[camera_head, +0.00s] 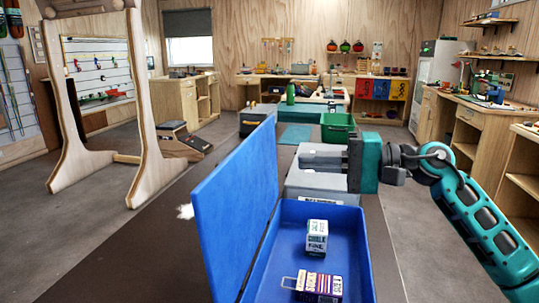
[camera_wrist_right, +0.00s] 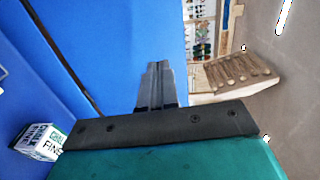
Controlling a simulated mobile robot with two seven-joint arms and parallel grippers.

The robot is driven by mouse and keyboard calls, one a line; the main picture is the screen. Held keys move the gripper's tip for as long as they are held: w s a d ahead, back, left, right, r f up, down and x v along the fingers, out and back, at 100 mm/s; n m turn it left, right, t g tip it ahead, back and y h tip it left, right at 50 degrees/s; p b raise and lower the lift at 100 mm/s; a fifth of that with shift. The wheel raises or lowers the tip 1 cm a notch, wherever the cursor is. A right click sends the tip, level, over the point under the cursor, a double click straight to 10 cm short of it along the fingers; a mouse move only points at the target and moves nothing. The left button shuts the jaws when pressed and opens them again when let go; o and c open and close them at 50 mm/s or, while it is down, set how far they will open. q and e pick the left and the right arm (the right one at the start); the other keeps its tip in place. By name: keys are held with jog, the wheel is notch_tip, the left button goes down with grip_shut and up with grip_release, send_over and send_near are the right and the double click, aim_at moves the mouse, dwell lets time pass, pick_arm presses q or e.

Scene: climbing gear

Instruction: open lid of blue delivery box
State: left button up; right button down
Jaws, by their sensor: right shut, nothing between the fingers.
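The blue delivery box (camera_head: 347,222) stands on the dark table in front of me. Its lid (camera_head: 237,215) is raised on the left side, standing steeply upright and leaning slightly outward. Inside the box lie a white chalk box (camera_head: 317,238) and a purple-and-white socks pack (camera_head: 319,285). My right gripper (camera_head: 304,158) is above the far end of the box, to the right of the lid, pointing left. Its fingers are shut and empty in the right wrist view (camera_wrist_right: 158,82), with the blue lid behind them. I cannot tell whether they touch it. My left gripper is not in view.
A grey case (camera_head: 307,184) stands just behind the box. Farther back on the table are a green crate (camera_head: 337,127) and a green bottle (camera_head: 290,94). A wooden frame (camera_head: 146,110) stands at the left. The table left of the lid is mostly clear.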

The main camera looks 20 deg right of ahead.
aim_at(253, 160)
jog(key=x, duration=0.3)
jog(key=p+x, duration=0.1)
jog(key=x, duration=0.2)
jog(key=shift+w+a+r, duration=0.15)
jog(key=shift+a, duration=0.1)
jog(key=shift+p+x, duration=0.4)
jog(key=shift+x, duration=0.35)
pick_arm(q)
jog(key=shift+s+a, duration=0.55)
